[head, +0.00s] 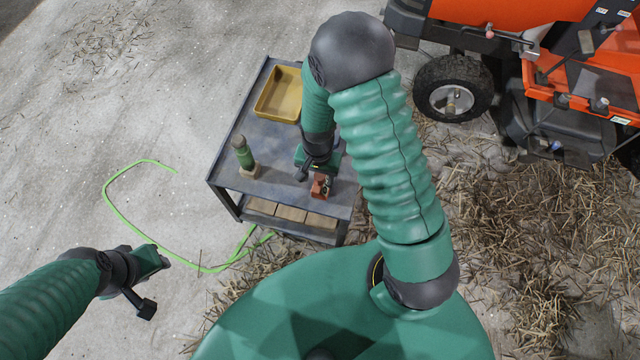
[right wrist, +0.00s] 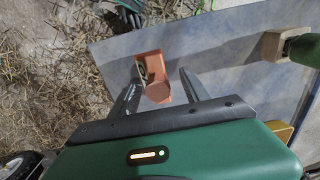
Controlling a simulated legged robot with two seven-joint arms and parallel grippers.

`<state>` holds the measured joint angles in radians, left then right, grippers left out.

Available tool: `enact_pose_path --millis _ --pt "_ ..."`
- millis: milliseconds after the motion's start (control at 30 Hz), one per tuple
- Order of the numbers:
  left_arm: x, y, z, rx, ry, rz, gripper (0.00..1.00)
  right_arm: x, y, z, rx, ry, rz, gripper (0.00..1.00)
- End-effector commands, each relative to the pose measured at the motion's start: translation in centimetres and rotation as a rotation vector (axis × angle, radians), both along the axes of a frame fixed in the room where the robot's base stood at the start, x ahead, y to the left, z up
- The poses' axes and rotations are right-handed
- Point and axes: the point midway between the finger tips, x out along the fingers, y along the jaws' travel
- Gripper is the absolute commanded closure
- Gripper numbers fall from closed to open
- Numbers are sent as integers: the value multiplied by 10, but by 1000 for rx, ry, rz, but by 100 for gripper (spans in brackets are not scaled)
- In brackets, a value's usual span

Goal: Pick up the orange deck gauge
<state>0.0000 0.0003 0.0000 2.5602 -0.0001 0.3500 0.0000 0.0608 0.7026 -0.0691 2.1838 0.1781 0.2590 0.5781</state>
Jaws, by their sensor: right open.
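The orange deck gauge (head: 320,187) is a small block on the grey cart top, near the cart's front right edge. In the right wrist view the orange deck gauge (right wrist: 157,90) lies between the two spread fingers of my right gripper (right wrist: 160,80), with no clear grip on it. In the head view my right gripper (head: 314,172) is just behind the gauge, partly hidden by my own arm. My left gripper (head: 150,285) hangs over the floor at the lower left, away from the cart, and its jaw opening is unclear.
The cart (head: 225,160) also carries a yellow tray (head: 280,95) at the back and a green-handled tool (head: 243,153) with a wooden foot at the left. A green hose (head: 107,190) lies on the floor. An orange tractor (head: 490,12) stands at the right.

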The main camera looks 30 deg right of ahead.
Motion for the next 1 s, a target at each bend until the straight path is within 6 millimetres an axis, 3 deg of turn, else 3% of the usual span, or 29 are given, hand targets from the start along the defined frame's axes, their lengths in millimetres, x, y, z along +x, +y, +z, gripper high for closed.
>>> enact_pose_path --millis 67,500,833,1000 --pt "0 0 1 0 0 0 64 0 0 1 0 0 -1 45" --pt "0 0 1 0 -1 0 64 0 -1 1 0 0 -1 100" --pt "0 0 1 0 -1 0 64 0 0 1 0 0 0 100" --pt "0 0 7 0 0 0 64 0 0 11 -1 -1 0 100"
